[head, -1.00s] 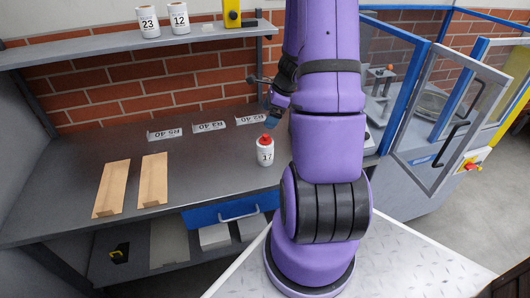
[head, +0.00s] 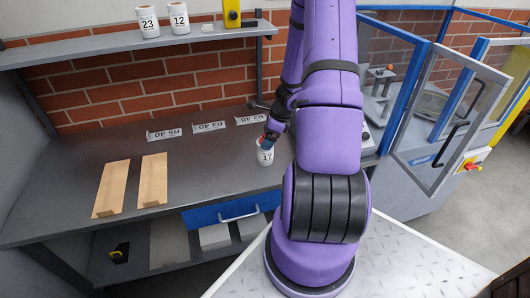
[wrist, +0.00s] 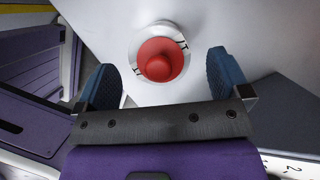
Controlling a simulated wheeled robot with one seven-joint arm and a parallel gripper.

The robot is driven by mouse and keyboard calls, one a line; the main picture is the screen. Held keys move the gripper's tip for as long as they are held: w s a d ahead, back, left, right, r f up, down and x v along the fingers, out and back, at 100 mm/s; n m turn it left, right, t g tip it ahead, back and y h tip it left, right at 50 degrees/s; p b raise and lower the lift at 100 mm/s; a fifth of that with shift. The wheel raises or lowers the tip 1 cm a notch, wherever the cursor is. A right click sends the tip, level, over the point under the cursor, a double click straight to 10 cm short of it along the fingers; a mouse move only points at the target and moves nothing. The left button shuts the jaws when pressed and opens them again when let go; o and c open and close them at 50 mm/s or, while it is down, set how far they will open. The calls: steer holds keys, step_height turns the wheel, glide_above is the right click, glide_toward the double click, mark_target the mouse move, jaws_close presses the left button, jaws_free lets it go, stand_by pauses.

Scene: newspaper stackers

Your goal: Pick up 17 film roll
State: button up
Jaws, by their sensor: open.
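The film roll marked 17 (head: 265,157) stands upright on the dark workbench, a white cylinder with a red plug on top. In the wrist view the same roll (wrist: 160,62) is seen from above, its red plug and white rim between and just ahead of the fingertips. My gripper (wrist: 165,82) is open, with one blue finger on each side and a visible gap to the roll. In the head view my gripper (head: 270,136) is at the roll's top and partly hides the red plug.
Rolls marked 23 (head: 147,21) and 12 (head: 179,18) stand on the shelf above. Label holders (head: 208,127) line the back of the workbench (head: 215,165). Two wooden boards (head: 152,180) lie at left. A blue-framed machine with an open door (head: 450,110) stands at right.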

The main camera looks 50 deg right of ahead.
mark_target(265, 152)
steer(key=shift+x, duration=1.55)
steer(key=shift+s+a, duration=0.1)
steer(key=shift+c, duration=0.3)
steer(key=c, duration=1.1)
steer(key=shift+r, duration=0.1)
